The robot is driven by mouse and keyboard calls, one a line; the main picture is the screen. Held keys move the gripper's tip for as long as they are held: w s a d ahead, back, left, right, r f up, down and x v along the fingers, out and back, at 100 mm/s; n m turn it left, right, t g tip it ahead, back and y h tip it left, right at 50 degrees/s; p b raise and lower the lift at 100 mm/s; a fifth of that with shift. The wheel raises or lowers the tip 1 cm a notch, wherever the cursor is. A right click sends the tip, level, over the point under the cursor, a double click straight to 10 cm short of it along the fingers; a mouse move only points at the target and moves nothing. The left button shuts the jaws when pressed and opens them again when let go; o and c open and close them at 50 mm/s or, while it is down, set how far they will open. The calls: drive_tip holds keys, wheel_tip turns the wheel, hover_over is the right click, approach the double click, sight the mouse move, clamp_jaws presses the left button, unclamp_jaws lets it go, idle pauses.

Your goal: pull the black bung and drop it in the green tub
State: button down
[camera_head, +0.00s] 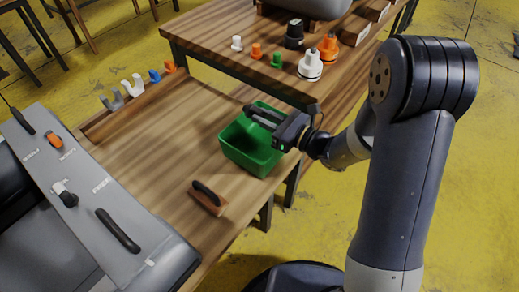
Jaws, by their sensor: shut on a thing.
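The green tub (240,157) stands open on the wooden bench, below the raised table. My gripper (257,114) is over the tub's far side, its fingers pointing left. It is shut on a small dark thing, which looks like the black bung but is mostly hidden by the fingers. I see no gap that shows its shape. The grey boat (100,215) at left has an orange fitting (54,140), a white and black fitting (65,194) and black grab handles (118,230).
A brush-like tool (208,198) with a black grip lies left of the tub. Hooks and clips (133,88) line the bench's back edge. The raised table (215,30) holds several valves and a black fitting (294,35). The bench's middle is clear.

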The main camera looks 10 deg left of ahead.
wheel_tip(320, 180, down, 2)
drive_tip(key=shift+f+b, duration=0.1)
drive_tip(key=shift+b, duration=0.3)
drive_tip(key=c, duration=1.2)
unclamp_jaws()
drive_tip(key=shift+c, duration=0.2)
drive_tip(key=v, duration=1)
drive_tip(key=shift+d, duration=0.4)
drive_tip(key=shift+s, duration=0.15)
